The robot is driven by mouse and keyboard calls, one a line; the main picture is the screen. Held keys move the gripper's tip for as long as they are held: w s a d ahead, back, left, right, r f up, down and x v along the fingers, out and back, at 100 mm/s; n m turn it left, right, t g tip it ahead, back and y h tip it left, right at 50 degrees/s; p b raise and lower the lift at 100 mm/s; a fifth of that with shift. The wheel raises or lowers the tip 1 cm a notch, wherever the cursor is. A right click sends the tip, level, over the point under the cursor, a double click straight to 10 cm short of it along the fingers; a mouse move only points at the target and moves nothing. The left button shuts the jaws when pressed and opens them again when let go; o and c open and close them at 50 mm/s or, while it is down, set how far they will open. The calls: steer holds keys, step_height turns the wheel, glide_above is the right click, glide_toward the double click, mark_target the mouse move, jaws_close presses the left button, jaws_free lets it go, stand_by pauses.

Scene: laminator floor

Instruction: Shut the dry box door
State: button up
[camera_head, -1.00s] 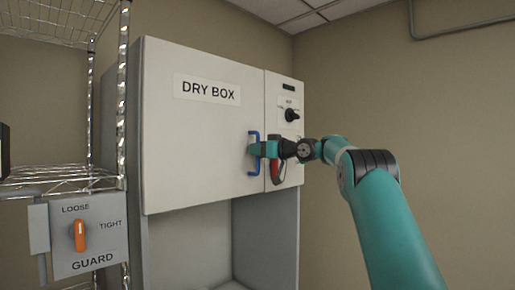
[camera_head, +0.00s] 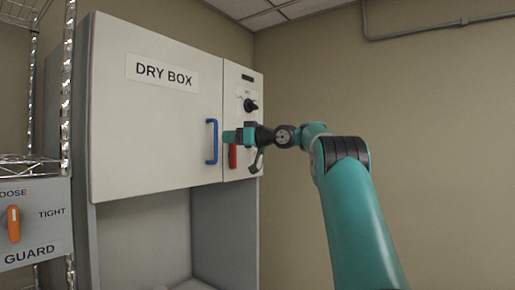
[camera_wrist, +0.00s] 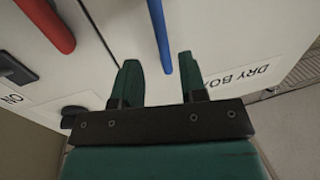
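The white dry box door (camera_head: 150,120), labelled DRY BOX, looks flush with the side panel in the head view, with only a thin seam between them. Its blue handle (camera_head: 211,141) stands upright near the door's right edge. My gripper (camera_head: 228,137) is just right of the handle and apart from it, in front of the panel. In the wrist view my gripper (camera_wrist: 160,75) is open, its two fingers spread with nothing between them. The blue handle (camera_wrist: 160,35) lies just beyond the fingertips.
The right panel (camera_head: 243,95) carries a black knob (camera_head: 250,105) and a red handle (camera_head: 233,155), close to my gripper. A guard box (camera_head: 35,225) with an orange switch hangs on the wire rack at left.

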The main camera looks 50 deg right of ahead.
steer(key=b+v, duration=0.3)
steer(key=v, duration=0.7)
steer(key=shift+s, duration=0.4)
steer(key=shift+d+r, duration=0.1)
steer(key=w+a+f+g+b, duration=0.1)
steer(key=w+a+f, duration=0.1)
steer(key=a+f, duration=0.35)
steer(key=w+a+f+g+y+b, duration=0.1)
steer(key=w+a+f+g+b, duration=0.15)
steer(key=a, duration=0.65)
steer(key=w+a+f+g+b, duration=0.1)
steer(key=w+a+f, duration=0.1)
steer(key=a+f, duration=0.35)
steer(key=s+a+f+g+b, duration=0.25)
steer(key=a+f, duration=0.35)
steer(key=a, duration=0.6)
steer(key=s+a+f+n+g+b, duration=0.15)
steer(key=s+a+f+g, duration=0.35)
steer(key=s+a+f, duration=0.65)
steer(key=s+a+f+n+g+h+b, duration=0.1)
steer(key=s+f+g, duration=0.1)
steer(key=s+f, duration=0.5)
steer(key=s+a+f+n+g+h+b, duration=0.1)
steer(key=s+f+g, duration=0.2)
steer(key=s, duration=0.9)
step_height(320, 180, down, 4)
steer(key=shift+a+r, duration=0.15)
steer(key=shift+a, duration=0.05)
